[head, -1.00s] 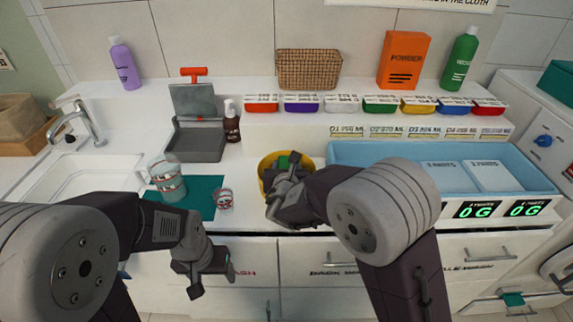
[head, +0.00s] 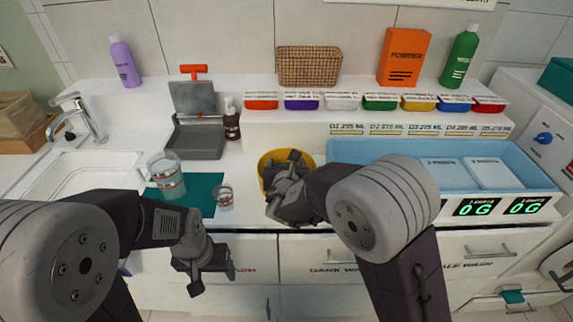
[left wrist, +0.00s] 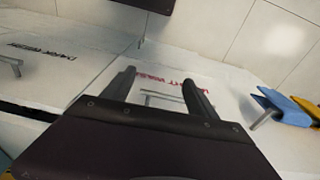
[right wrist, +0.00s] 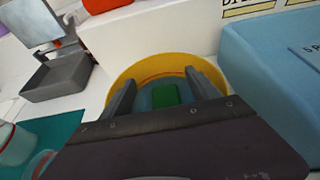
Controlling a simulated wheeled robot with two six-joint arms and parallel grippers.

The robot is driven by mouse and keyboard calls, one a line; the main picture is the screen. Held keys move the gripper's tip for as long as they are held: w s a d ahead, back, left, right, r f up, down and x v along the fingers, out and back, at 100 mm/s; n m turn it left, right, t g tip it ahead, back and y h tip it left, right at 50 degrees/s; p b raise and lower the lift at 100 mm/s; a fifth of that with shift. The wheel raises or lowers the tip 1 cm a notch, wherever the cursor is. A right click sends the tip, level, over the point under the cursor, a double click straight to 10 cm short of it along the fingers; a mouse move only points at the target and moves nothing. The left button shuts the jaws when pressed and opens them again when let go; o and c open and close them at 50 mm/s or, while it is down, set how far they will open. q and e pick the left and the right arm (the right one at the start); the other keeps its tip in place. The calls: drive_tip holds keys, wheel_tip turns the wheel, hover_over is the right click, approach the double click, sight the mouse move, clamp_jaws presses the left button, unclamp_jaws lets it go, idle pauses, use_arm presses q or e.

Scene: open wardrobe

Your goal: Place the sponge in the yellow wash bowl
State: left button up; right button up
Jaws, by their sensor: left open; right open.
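The yellow wash bowl (head: 309,158) stands at the counter's front, left of the blue tray. In the right wrist view the bowl (right wrist: 152,62) has a bluish inside. The green sponge (right wrist: 165,96) lies inside it, seen between my fingers. In the head view my right gripper (head: 282,180) is over the bowl and hides the sponge. It is open, with the sponge apart from the fingers as far as I can tell. My left gripper (head: 212,280) is open and empty, low in front of the drawers.
The blue tray (head: 345,150) is close on the right. A grey basin (head: 195,143) and a brown pump bottle (head: 232,125) stand behind.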

wheel_tip(320, 180, up, 7)
drive_tip(key=p, duration=0.5)
